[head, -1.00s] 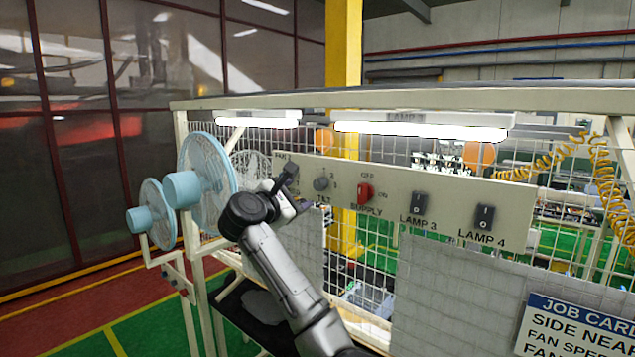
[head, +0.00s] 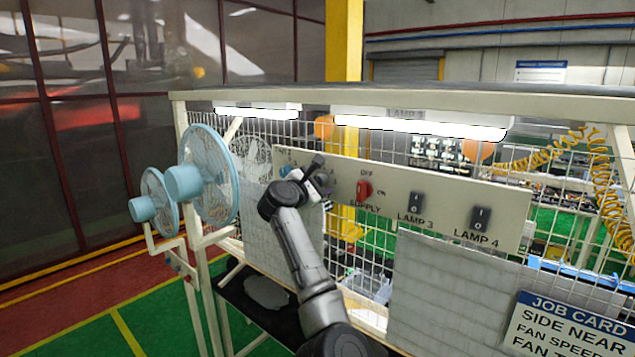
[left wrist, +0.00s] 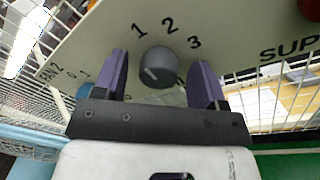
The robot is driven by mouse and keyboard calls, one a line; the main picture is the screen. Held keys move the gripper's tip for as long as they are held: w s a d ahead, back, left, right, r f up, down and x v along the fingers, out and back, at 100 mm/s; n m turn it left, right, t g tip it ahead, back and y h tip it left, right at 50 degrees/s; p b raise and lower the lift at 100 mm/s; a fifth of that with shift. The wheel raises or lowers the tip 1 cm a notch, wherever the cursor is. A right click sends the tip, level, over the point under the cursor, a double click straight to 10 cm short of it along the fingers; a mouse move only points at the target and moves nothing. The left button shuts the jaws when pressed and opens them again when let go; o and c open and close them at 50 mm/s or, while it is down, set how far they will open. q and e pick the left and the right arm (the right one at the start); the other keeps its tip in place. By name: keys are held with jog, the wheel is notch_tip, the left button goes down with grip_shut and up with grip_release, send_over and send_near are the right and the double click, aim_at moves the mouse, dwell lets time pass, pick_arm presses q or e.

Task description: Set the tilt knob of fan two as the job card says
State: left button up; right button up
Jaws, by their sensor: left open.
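In the left wrist view, the grey tilt knob (left wrist: 158,68) sits on a pale panel with marks 1, 2 and 3 around it. A short white line shows on its face, but which mark it points at is hard to tell. My left gripper (left wrist: 160,60) is open, with one purple finger on each side of the knob; contact is not clear. In the head view my left gripper (head: 319,178) is at the panel (head: 445,212) and hides the knob. My right gripper is out of view.
A blue knob (left wrist: 84,90) is left of the grey one. A red supply switch (head: 363,190) and the lamp 3 (head: 415,202) and lamp 4 (head: 480,217) switches are to the right. Two blue fans (head: 208,175) stand at left before a wire mesh.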

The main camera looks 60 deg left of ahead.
pick_arm(q)
jog(key=c, duration=0.9)
jog(key=m+b, duration=0.3)
jog(key=m, duration=0.3)
jog(key=m+t+h+b, duration=0.1)
jog(key=m+b, duration=0.3)
jog(key=m, duration=0.2)
jog(key=m+t+b, duration=0.1)
jog(key=m+b, duration=0.2)
jog(key=m, duration=0.4)
jog(key=shift+a+f+h+b, duration=0.1)
jog(key=shift+a+h+b, duration=0.05)
jog(key=shift+h+b, duration=0.2)
jog(key=shift+m, duration=0.3)
jog(key=o, duration=0.9)
